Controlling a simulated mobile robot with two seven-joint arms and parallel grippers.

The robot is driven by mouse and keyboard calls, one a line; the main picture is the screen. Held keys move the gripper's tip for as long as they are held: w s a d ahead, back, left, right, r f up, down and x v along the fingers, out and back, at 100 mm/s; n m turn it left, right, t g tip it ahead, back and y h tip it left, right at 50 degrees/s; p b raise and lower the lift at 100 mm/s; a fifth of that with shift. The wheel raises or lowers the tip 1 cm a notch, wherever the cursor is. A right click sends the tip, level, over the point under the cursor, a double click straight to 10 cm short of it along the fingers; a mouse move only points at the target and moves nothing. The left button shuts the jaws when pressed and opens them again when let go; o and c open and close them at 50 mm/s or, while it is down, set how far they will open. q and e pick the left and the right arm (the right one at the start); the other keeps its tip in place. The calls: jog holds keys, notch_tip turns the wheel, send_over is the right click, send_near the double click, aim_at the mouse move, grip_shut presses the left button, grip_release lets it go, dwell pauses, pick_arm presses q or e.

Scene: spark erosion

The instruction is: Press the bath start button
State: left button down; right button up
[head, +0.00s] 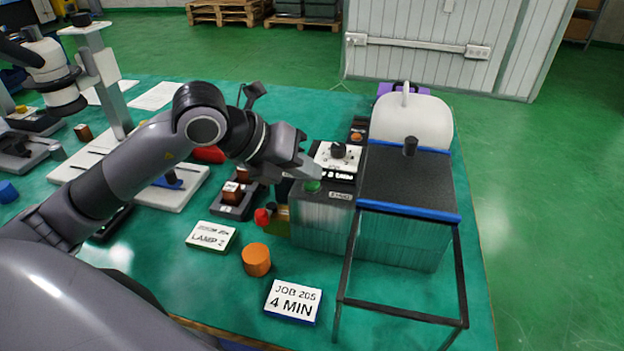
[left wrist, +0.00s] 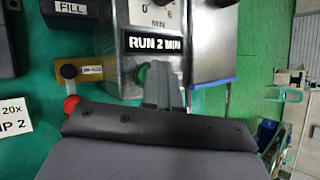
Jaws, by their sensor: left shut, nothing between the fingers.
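The bath is a metal box (head: 322,222) with a white dial panel (head: 337,157) on top. A green button (head: 312,186) sits on its upper face, below the dial. In the left wrist view, the green button (left wrist: 141,78) is partly covered, beside a black "RUN 2 MIN" label (left wrist: 157,43). My left gripper (head: 314,172) is shut and empty, its fingertips close over the button. In the left wrist view, the fingertips (left wrist: 163,72) overlap the button's right side; I cannot tell whether they touch it. My right gripper is not in view.
A frame with blue bars (head: 408,205) and a white rounded lid (head: 412,120) stand right of the button. A red-knobbed valve (head: 262,217), an orange cylinder (head: 256,259), a "LAMP 2" card (head: 211,237) and a "JOB 205 4 MIN" card (head: 293,301) lie nearby. The front table has bare room.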

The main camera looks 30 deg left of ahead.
aim_at(305, 185)
pick_arm(q)
jog(key=shift+r+p, duration=0.35)
jog(key=shift+r, duration=0.3)
notch_tip(305, 185, up, 5)
jog(key=p, duration=0.3)
jog(key=shift+p, duration=0.3)
dwell(0.6)
